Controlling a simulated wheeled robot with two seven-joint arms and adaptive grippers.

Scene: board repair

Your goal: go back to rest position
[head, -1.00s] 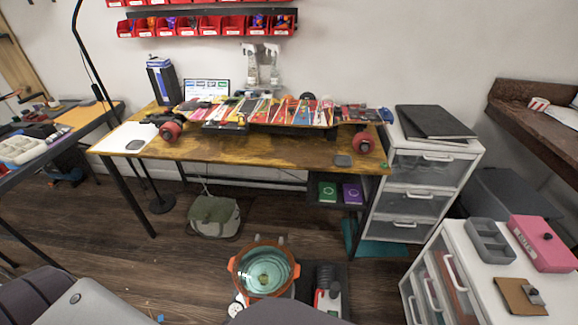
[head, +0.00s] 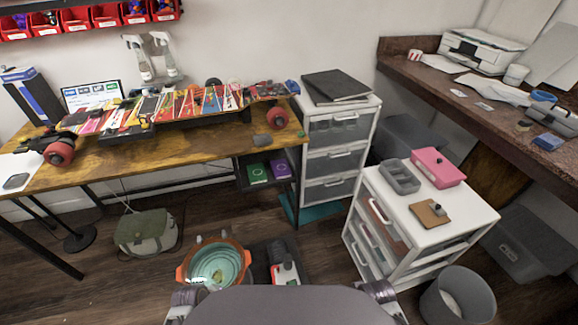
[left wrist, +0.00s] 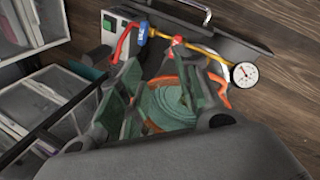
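My left gripper (left wrist: 160,88) shows in the left wrist view with its two fingers spread apart and nothing between them. Beyond the fingers is an orange-rimmed pot with a teal inside (left wrist: 172,104), on the floor side of the scene. The same pot shows in the head view (head: 217,266), low in front of me. Neither gripper shows in the head view; only parts of my arms and body are at its bottom edge. My right gripper is out of sight.
A lower white drawer unit (head: 385,245) holds a grey tray (head: 399,177) and pink box (head: 438,167). A bin (head: 457,296) stands at lower right.

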